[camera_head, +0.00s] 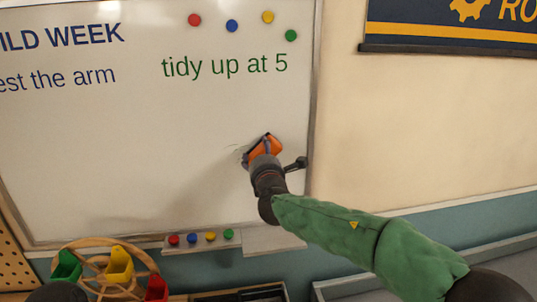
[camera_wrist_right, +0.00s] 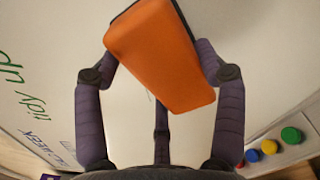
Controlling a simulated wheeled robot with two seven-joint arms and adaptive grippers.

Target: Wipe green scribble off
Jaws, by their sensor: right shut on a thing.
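My right gripper (camera_head: 262,157) is shut on an orange eraser (camera_head: 266,146) with a dark pad, held at the whiteboard (camera_head: 110,150) in its lower right part. In the right wrist view the eraser (camera_wrist_right: 162,55) sits tilted between the purple fingers, its dark side toward the board; I cannot tell whether it touches. Faint thin marks (camera_head: 236,150) show on the board just left of the eraser, all that I see of a scribble. A small thin line also shows below the eraser in the right wrist view. The eraser and gripper hide the board behind them. My left gripper is not in view.
Green writing "tidy up at 5" (camera_head: 225,66) and blue writing (camera_head: 62,38) stand higher on the board. Several round magnets (camera_head: 232,26) are at its top. The ledge (camera_head: 270,240) below holds more magnets (camera_head: 210,236). A wooden wheel with coloured bins (camera_head: 93,243) stands lower left.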

